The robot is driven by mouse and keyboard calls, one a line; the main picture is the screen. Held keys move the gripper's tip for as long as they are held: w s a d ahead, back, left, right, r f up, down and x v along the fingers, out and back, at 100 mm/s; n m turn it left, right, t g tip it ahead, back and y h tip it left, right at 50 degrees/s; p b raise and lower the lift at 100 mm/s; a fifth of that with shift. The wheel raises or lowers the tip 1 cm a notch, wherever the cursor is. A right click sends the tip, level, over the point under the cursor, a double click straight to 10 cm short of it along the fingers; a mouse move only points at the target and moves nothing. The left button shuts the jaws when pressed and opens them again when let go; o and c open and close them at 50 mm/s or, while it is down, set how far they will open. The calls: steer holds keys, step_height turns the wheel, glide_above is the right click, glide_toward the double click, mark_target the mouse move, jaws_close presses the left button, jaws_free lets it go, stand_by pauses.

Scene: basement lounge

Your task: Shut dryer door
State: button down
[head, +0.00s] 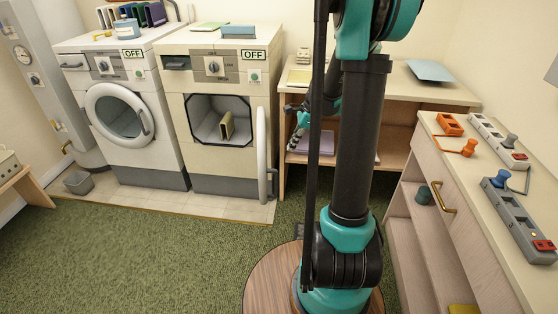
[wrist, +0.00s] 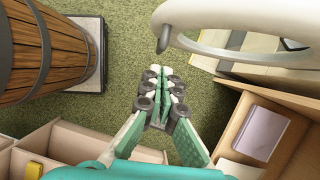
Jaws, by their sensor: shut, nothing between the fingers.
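The dryer (head: 218,165) is the right-hand white machine, its square opening uncovered with a tan item (head: 227,126) inside. Its round white door (head: 262,150) stands swung wide open to the right, seen nearly edge-on, with a handle (head: 271,172) on its outer side. In the wrist view the door (wrist: 210,43) is a pale ring at upper right, its grey handle (wrist: 163,38) towards the fingers. My gripper (head: 296,143) is right of the door in the head view, partly hidden by my arm. In the wrist view my gripper (wrist: 160,76) is shut and empty, apparently apart from the handle.
A washer (head: 122,120) with its door closed stands left of the dryer. A wooden desk (head: 420,92) with a lower shelf is close on the right. A shelved counter (head: 450,165) stands further right. A barrel (wrist: 48,45) is left in the wrist view. Green carpet in front is clear.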

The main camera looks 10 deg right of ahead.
glide_toward(268, 171)
step_height(268, 171, down, 5)
steer(key=d, duration=0.2)
steer(key=a, duration=0.3)
steer(key=shift+w+f, duration=0.15)
steer(key=shift+f, duration=0.15)
steer(key=shift+w+a, duration=0.1)
steer(key=shift+a, duration=0.4)
